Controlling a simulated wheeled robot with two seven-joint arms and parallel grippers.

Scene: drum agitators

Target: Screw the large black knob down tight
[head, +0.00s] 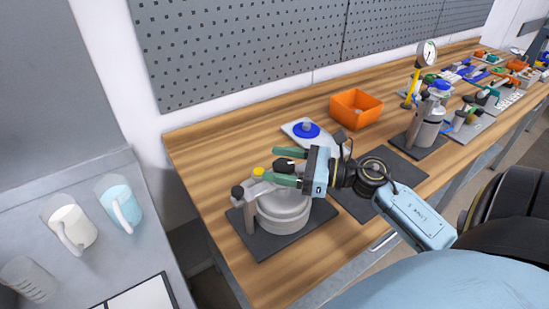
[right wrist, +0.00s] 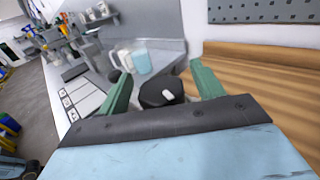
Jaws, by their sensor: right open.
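A large black knob (right wrist: 160,93) with a white mark on top shows in the right wrist view, between the two green fingers of my right gripper (right wrist: 155,85). In the head view my right gripper (head: 280,167) comes in from the right over a grey drum-shaped vessel (head: 283,214) on a dark mat. Its fingers are open, one on either side of the knob, which is mostly hidden there. I cannot tell whether they touch it. A yellow cap (head: 258,172) and a smaller black knob (head: 237,191) are at the left of the vessel's top. My left gripper is not in view.
An orange bin (head: 356,109) and a white plate with a blue disc (head: 307,130) lie behind the gripper. A second metal vessel (head: 428,125) with a gauge stands to the right. Jugs (head: 120,204) stand on the grey counter at left.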

